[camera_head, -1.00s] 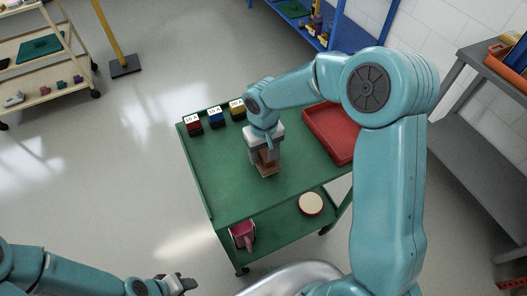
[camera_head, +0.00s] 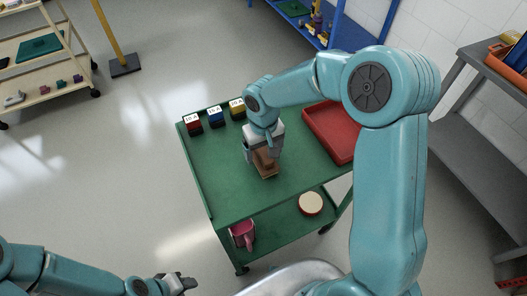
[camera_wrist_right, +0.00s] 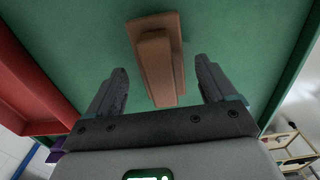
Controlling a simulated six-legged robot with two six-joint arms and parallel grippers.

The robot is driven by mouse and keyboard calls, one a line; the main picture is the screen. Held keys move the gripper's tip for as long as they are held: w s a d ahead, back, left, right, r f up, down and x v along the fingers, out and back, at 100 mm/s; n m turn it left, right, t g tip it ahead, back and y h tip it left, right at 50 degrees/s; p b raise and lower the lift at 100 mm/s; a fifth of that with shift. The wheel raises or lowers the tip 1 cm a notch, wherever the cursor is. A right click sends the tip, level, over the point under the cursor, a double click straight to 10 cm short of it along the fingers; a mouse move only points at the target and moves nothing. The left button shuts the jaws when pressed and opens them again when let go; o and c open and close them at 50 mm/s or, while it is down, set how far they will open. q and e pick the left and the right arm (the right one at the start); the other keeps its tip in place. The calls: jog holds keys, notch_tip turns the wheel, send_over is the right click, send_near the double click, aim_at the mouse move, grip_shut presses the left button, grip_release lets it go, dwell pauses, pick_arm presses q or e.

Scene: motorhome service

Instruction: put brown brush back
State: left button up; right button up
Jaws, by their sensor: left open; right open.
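The brown brush (camera_head: 265,168) stands on the top of the green cart (camera_head: 225,190), below my right gripper. In the right wrist view the brush (camera_wrist_right: 157,62) lies between the two fingers, with a gap on each side. My right gripper (camera_wrist_right: 162,88) is open around it and does not touch it; it also shows in the head view (camera_head: 263,158), over the cart. My left gripper (camera_head: 182,283) is open and empty at the bottom left, above the floor and away from the cart.
A red tray (camera_head: 330,130) lies on the cart's right side. Labelled red, blue and yellow blocks (camera_head: 214,117) line the far left edge. A pink mug (camera_head: 243,233) and a round cream-topped thing (camera_head: 310,203) are on the lower shelf. The cart top's near left is clear.

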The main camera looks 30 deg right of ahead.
aim_at(263, 152)
notch_tip(263, 152, up, 11)
jog(key=shift+s, duration=0.15)
jog(key=shift+f, duration=0.1)
jog(key=shift+s, duration=0.1)
dwell(0.4)
